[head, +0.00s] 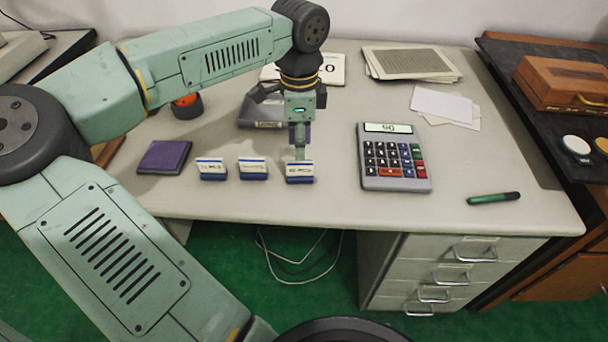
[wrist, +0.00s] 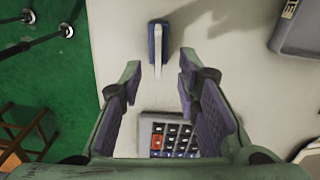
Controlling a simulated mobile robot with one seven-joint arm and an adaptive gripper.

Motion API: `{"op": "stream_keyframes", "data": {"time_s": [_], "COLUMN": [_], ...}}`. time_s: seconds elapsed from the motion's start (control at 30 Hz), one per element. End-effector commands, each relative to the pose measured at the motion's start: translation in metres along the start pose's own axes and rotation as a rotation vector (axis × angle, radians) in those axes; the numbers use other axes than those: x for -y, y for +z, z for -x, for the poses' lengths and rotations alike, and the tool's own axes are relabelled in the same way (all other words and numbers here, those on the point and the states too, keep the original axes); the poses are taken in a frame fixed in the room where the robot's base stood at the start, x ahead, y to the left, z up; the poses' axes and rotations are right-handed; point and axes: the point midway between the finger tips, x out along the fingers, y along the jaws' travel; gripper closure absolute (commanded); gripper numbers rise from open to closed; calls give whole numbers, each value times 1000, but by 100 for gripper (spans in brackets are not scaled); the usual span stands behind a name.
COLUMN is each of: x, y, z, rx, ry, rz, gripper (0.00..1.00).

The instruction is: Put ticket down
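Three small white cards with blue bases stand in a row near the desk's front: a left one (head: 211,168), a middle one (head: 253,168) and a right one (head: 300,172). I cannot tell whether each base is a separate holder. My gripper (head: 300,150) is above and just behind the right card, pointing down. In the wrist view my gripper (wrist: 160,78) is open, its two fingers apart with nothing between them. One card (wrist: 158,48) stands upright just beyond the fingertips, seen from above, apparently not touched.
A calculator (head: 394,157) lies right of the cards and a green marker (head: 493,198) farther right. A purple pad (head: 164,157) lies to the left. A grey object (head: 258,112) is behind my gripper. Papers (head: 445,107) lie at the back right. The desk front between calculator and marker is clear.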

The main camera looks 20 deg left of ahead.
Motion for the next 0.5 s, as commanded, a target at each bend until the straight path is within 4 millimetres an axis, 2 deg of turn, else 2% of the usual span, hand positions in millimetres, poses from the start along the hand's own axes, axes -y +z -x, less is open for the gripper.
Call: {"op": "stream_keyframes", "data": {"time_s": [0.03,0.27,0.5], "x": [0,-1,-3], "y": [-1,0,1], "z": [-13,-29,-65], "rx": [-2,-3,-5], "ry": [1,1,2], "rz": [-1,-3,-5], "gripper": [70,70,70]}}
